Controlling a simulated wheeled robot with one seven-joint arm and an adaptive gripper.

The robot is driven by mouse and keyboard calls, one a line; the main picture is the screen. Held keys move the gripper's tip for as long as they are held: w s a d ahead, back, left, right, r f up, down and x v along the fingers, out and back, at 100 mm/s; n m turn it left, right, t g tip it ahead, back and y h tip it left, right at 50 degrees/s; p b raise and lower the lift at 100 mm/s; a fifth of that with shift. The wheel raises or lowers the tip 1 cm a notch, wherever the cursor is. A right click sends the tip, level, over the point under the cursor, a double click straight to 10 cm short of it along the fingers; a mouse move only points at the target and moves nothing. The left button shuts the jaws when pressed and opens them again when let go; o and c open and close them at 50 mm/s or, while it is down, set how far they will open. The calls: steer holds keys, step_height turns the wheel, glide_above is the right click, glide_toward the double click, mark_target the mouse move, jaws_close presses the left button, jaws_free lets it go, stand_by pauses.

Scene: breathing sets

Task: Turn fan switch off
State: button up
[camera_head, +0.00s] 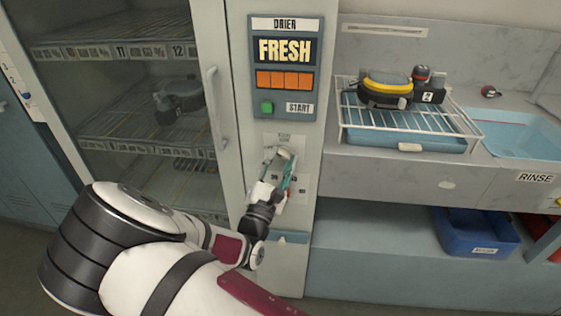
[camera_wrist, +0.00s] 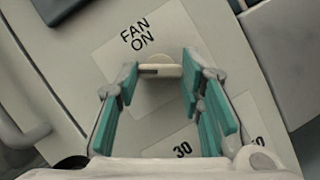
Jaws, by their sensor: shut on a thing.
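The fan switch (camera_wrist: 163,71) is a cream knob on the drier's front panel, with a pale plate behind it. A label (camera_wrist: 138,35) reading "FAN ON" is beyond the switch in the wrist view. My gripper (camera_wrist: 160,76) has its teal fingers on either side of the knob and is shut on it. In the head view my gripper (camera_head: 281,165) is at the panel below the green start button (camera_head: 267,108), and it mostly hides the switch there.
A glass-doored cabinet (camera_head: 130,95) with wire shelves stands left, with a vertical handle (camera_head: 216,108). A drain rack (camera_head: 400,116) bearing a breathing set (camera_head: 386,86) and a rinse sink (camera_head: 520,130) are right.

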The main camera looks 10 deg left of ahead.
steer(key=n+y+p, duration=0.1)
steer(key=n, duration=0.1)
steer(key=n+p, duration=0.1)
steer(key=n, duration=0.1)
steer(key=shift+d+n+t+y, duration=0.15)
steer(key=shift+n+t+y, duration=0.15)
steer(key=shift+t+y, duration=0.1)
steer(key=shift+d+f+n+y+p, duration=0.1)
steer(key=shift+n+y+p, duration=1.15)
steer(key=shift+n, duration=1.35)
steer(key=o, duration=1.2)
steer(key=shift+c, duration=0.2)
steer(key=v, duration=1.2)
steer(key=shift+f, duration=0.25)
steer(key=shift+w+d, duration=0.1)
